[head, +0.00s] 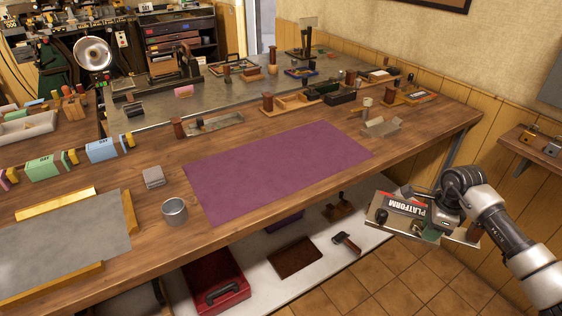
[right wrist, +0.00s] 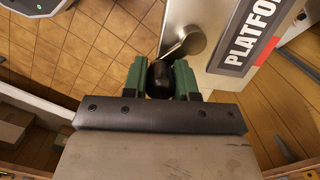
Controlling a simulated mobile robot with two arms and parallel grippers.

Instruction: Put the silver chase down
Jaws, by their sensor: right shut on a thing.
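What I take to be the silver chase (head: 403,201) is a flat silver metal piece with a label reading PLATFORM, a small lever and a dark knob. It hangs in the air at the right, past the bench's front edge and above the tiled floor. My right gripper (head: 433,231) is at its right part. In the right wrist view, the green fingers of my right gripper (right wrist: 160,80) are shut around a black knob beside the silver chase (right wrist: 208,20). The fingers partly hide the knob. My left gripper is not in view.
A purple mat (head: 275,172) lies bare on the wooden bench. A metal cup (head: 174,211) and a small grey block (head: 153,177) stand to its left. Trays and tools crowd the back. A low shelf holds a red box (head: 218,288). A side ledge (head: 525,145) is at right.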

